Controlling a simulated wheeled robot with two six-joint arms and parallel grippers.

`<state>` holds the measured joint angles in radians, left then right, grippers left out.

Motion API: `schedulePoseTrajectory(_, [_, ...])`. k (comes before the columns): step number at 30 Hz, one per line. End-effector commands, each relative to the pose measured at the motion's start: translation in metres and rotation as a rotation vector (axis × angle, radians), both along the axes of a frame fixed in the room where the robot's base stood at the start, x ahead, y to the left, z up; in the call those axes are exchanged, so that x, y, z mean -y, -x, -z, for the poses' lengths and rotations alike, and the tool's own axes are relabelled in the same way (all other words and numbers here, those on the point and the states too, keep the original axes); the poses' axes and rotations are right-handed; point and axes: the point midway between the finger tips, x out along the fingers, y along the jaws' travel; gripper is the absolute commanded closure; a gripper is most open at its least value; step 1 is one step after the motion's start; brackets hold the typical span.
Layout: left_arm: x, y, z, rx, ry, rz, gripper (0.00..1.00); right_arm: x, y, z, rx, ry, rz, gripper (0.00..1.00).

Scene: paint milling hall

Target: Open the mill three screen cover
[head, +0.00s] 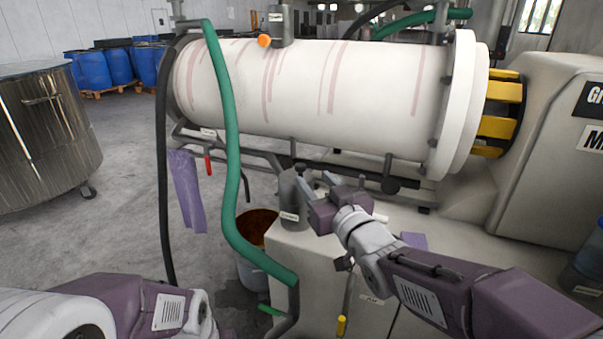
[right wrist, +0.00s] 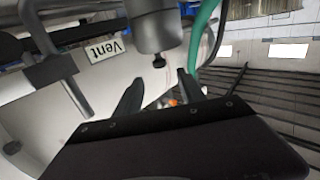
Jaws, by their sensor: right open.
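The mill (head: 310,95) is a long white horizontal cylinder with reddish streaks, across the upper middle of the head view. A grey upright cylinder (head: 291,200) with a small label stands below it. I cannot read that label or tell which part is the screen cover. My right gripper (head: 316,184) is open, just right of this cylinder. In the right wrist view my two dark fingers (right wrist: 158,88) are spread with nothing between them. A grey cylindrical part (right wrist: 155,28) with a small dark knob is beyond the fingertips. My left arm enters at lower left; its gripper is out of view.
A green hose (head: 230,140) and a black hose (head: 163,170) hang at the mill's left. A bucket of brown material (head: 252,270) stands on the floor. A yellow guard (head: 498,112) is at the mill's right end.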

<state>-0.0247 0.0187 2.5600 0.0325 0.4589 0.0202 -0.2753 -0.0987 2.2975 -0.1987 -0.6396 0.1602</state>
Motion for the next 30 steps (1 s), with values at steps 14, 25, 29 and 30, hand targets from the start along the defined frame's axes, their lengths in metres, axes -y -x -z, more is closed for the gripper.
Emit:
schedulePoseTrajectory(14, [0.000,0.000,0.006,0.000,0.000,0.000,0.64,-0.031,-0.076,0.001,-0.003,0.001,0.000,0.53])
schedulePoseTrajectory(25, [0.000,0.000,0.006,0.000,0.000,0.000,0.64,-0.033,-0.081,0.000,-0.002,0.001,0.001,0.67])
schedulePoseTrajectory(29, [0.000,0.000,0.006,0.000,0.000,0.000,0.64,-0.033,-0.081,0.000,-0.002,0.001,0.001,1.00])
schedulePoseTrajectory(30, [0.000,0.000,0.006,0.000,0.000,0.000,0.64,-0.033,-0.081,0.000,-0.002,0.001,0.001,1.00])
